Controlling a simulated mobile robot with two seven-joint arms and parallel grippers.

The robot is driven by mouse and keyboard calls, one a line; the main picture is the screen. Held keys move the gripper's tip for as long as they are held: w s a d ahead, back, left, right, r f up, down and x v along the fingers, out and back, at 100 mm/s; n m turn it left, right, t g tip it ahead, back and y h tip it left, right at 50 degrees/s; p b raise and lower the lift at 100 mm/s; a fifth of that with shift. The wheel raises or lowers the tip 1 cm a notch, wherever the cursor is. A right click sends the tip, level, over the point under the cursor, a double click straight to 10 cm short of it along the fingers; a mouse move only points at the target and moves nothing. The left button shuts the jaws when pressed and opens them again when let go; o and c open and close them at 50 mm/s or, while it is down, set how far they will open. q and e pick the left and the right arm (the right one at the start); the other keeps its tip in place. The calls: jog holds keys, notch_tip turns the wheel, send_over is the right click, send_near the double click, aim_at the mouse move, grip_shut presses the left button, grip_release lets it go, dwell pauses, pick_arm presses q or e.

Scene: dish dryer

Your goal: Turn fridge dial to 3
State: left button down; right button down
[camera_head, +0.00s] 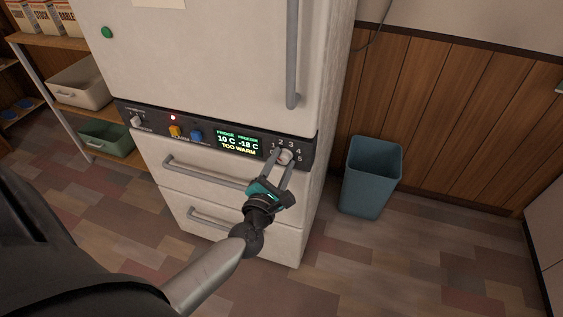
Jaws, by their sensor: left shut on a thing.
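The fridge dial (285,157) is a small pale round knob at the right end of the dark control panel, with numbers 1 to 5 around it. My left gripper (283,160) reaches up from below and is shut on the dial, one finger on each side. The fingers partly cover the knob, and I cannot tell which number it points to. The display (239,143) reads fridge 10 C, freezer -18 C and "TOO WARM". My right gripper is not in view.
The panel also carries a pale knob (137,121), a yellow button (175,131), a blue button (196,136) and a red light. Drawers with grey handles lie below. A blue bin (371,178) stands right of the fridge, and a shelf with bins stands left. The floor in front is clear.

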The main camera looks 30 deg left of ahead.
pick_arm(q)
jog(key=shift+m, duration=0.4)
jog(key=shift+r+m+p, duration=0.1)
jog(key=shift+m+p, duration=0.45)
jog(key=shift+m, duration=0.05)
jog(key=m+p, duration=0.2)
jog(key=m, duration=0.2)
jog(key=shift+m+p, duration=0.3)
jog(key=shift+m, duration=0.4)
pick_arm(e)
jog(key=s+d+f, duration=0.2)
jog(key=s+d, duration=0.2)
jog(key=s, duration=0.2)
pick_arm(q)
jog(key=m+p, duration=0.2)
jog(key=m, duration=0.2)
jog(key=m+p, duration=0.1)
jog(key=m, duration=0.2)
jog(key=shift+m, duration=0.4)
jog(key=shift+m+p, duration=0.3)
jog(key=shift+m, duration=0.1)
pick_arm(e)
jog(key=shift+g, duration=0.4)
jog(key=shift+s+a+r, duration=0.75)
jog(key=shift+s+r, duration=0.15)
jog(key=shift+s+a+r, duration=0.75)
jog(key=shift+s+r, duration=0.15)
